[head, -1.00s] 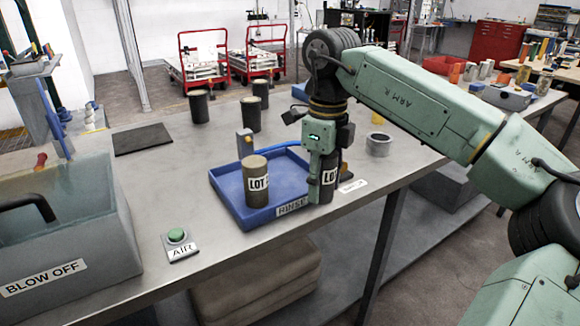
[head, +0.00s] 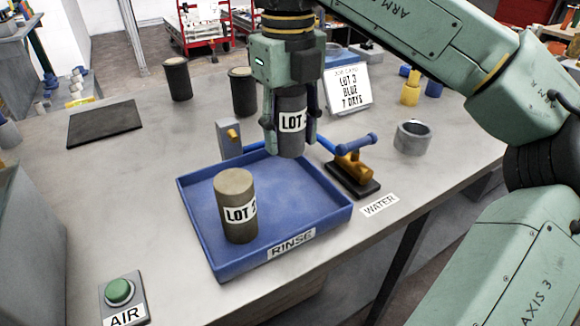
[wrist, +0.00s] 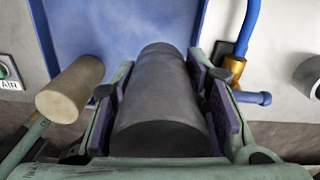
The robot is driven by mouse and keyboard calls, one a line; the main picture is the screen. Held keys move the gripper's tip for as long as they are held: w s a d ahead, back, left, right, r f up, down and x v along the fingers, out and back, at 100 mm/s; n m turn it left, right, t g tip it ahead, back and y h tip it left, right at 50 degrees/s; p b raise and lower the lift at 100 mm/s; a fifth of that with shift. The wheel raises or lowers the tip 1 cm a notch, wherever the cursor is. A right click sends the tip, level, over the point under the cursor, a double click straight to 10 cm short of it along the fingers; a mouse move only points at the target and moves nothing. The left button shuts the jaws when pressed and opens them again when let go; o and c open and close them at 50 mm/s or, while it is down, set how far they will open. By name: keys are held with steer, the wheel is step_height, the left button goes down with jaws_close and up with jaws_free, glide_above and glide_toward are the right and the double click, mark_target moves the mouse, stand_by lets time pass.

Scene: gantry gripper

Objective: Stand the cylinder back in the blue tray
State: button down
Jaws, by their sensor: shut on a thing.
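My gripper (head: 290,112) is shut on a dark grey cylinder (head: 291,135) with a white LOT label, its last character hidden. The cylinder is upright, held in the air at the back right of the blue tray (head: 330,212) in the head view. In the wrist view the held cylinder (wrist: 160,115) lies between both finger pads, with blue tray floor (wrist: 115,30) beyond it. The tray is marked RINSE. A brown cylinder (head: 236,205), also labelled LOT, stands upright in the tray's left part and shows in the wrist view (wrist: 70,90). The tray's right part is bare.
A brass valve (head: 353,165) with a blue handle stands beside the tray's right rim. A grey post (head: 229,139) stands behind it. Dark cylinders (head: 243,92), a LOT 3 BLUE 7 DAYS card (head: 348,88) and a grey ring (head: 412,138) stand farther off. A green AIR button (head: 119,292) is front left.

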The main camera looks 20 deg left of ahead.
mark_target(289, 89)
steer(key=shift+f, duration=3.6)
steer(key=shift+f, duration=0.15)
steer(key=c, duration=1.2)
jaws_free()
step_height(289, 89, up, 12)
steer(key=shift+r, duration=0.15)
